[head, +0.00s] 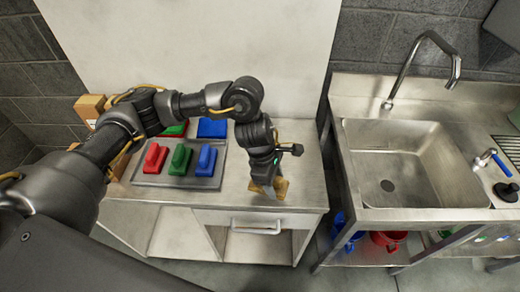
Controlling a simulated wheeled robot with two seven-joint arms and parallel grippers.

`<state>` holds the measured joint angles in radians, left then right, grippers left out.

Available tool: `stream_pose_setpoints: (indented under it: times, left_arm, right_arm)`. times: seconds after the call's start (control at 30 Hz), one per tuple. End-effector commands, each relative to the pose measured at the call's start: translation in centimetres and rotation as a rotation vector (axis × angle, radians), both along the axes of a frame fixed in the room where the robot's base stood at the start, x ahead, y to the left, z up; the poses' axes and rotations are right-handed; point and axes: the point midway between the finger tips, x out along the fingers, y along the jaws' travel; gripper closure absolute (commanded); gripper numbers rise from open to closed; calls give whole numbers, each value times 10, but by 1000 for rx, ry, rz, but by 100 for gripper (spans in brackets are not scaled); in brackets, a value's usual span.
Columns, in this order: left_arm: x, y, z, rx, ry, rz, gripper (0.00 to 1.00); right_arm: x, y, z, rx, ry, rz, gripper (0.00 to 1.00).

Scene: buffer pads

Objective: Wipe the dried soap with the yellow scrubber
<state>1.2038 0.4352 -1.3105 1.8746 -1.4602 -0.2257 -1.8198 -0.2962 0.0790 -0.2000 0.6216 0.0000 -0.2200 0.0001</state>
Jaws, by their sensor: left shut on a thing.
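My left gripper (265,180) reaches down over the right part of the metal cabinet top, near its front edge. It is shut on the yellow scrubber (281,188), which looks tan-yellow and is partly hidden by the fingers. I cannot tell whether the scrubber touches the surface. I cannot make out the dried soap; the gripper and scrubber cover part of the top there. My right gripper is not in view.
Left of the gripper, a grey tray (208,184) holds red (155,159), green (180,160) and blue (206,161) scrubbers, with green and blue pads behind. Cardboard-coloured boxes (90,108) stand at the left. A sink (400,165) with a tall faucet is at the right.

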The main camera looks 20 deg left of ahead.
Motion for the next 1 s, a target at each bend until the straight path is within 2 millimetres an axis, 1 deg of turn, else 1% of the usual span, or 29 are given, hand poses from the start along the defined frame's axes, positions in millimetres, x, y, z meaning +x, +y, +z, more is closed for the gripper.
stream_pose_setpoints:
  times: [0.03,0.1,0.33,1.0]
  left_arm:
    - [0,0,8,0,-1,0,71]
    - [0,1,14,0,0,2,71]
    - [0,2,28,0,0,3,71]
    - [0,2,30,0,0,4,71]
  right_arm:
    - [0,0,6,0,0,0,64]
    - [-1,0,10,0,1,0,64]
    - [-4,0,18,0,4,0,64]
    - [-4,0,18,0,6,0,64]
